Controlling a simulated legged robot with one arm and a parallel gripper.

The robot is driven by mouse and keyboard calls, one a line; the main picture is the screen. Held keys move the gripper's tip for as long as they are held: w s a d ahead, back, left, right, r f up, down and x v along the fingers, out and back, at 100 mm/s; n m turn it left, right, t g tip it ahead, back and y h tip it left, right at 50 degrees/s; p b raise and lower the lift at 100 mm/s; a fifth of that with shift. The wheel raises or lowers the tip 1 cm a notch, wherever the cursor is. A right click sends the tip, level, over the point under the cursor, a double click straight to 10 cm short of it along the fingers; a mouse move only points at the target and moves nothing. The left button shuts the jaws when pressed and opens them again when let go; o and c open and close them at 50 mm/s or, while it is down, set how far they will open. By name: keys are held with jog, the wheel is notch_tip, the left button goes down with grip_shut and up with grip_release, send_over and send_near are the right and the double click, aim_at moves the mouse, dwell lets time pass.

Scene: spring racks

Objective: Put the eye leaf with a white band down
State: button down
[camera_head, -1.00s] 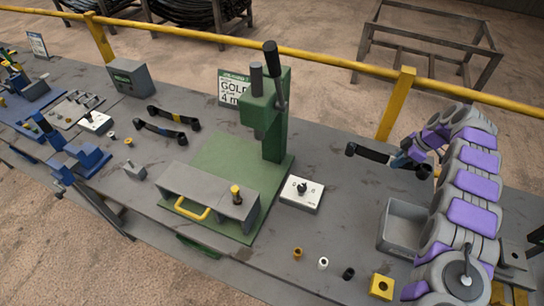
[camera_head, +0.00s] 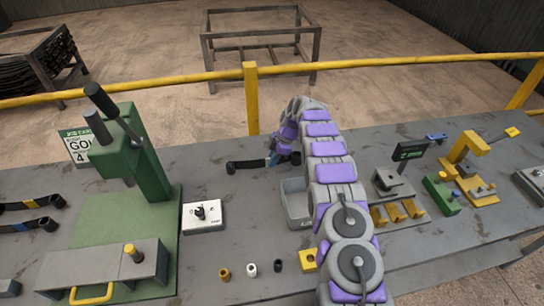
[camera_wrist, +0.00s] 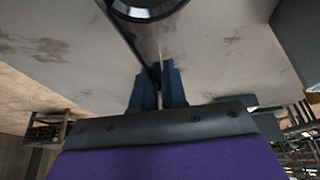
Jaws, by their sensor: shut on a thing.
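My gripper (camera_head: 272,159) is shut on a dark eye leaf (camera_head: 246,166) and holds it near the back edge of the bench, right of the green press. The leaf lies roughly level across the picture, with a rolled eye at each end. I cannot make out its white band. I cannot tell whether it touches the bench. In the wrist view, the blue fingers (camera_wrist: 158,90) close on the leaf, and one dark round eye (camera_wrist: 148,8) shows at the top edge. Two other leaves, one with a yellow band (camera_head: 22,205) and one with a blue band (camera_head: 20,227), lie at the far left.
A green press (camera_head: 140,160) stands left on the bench. A white switch box (camera_head: 203,215) sits beside it. A grey bin (camera_head: 295,212) is partly behind my arm. Small bushings and a yellow block (camera_head: 309,260) lie in front. Fixtures (camera_head: 397,195) stand right. A yellow rail (camera_head: 180,80) runs behind.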

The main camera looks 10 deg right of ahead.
notch_tip(320, 180, down, 3)
jog(key=shift+r, duration=0.15)
jog(key=c, duration=1.2)
grip_release()
jog(key=shift+o, duration=0.2)
jog(key=p+v, duration=0.1)
jog(key=v, duration=1)
jog(key=shift+d+r, duration=0.1)
jog(key=shift+r, duration=0.4)
jog(key=shift+r, duration=0.1)
